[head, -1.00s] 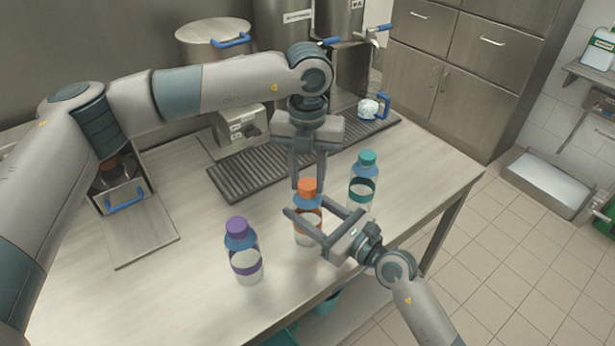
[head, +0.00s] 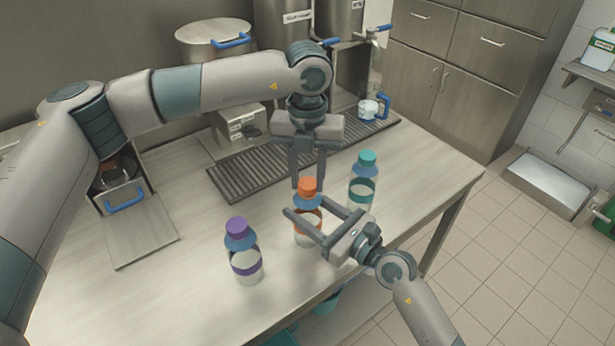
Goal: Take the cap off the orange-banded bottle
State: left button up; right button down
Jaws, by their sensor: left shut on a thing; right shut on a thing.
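The orange-banded bottle (head: 303,238) stands upright on the counter, with its orange cap (head: 307,186) on top. My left gripper (head: 308,182) points straight down from above, its fingers shut on the orange cap. My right gripper (head: 306,223) comes in level from the right, its fingers shut around the bottle's body near the orange band. The fingers hide part of the band and the bottle's middle.
A purple-capped bottle (head: 243,255) stands to the left and a teal-capped bottle (head: 363,183) to the right, close to my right gripper. A drip grate (head: 235,178) lies behind, with a blue-handled jug (head: 371,108) at its far end. The counter's front left is clear.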

aim_at(307, 183)
pick_arm(q)
jog(key=shift+r, duration=0.25)
jog(key=shift+r, duration=0.65)
jog(key=shift+r, duration=0.1)
jog(key=shift+r, duration=2)
pick_arm(e)
jog(key=c, duration=0.7)
grip_release()
pick_arm(q)
jog(key=shift+f, duration=0.1)
pick_arm(e)
jog(key=shift+d, duration=0.1)
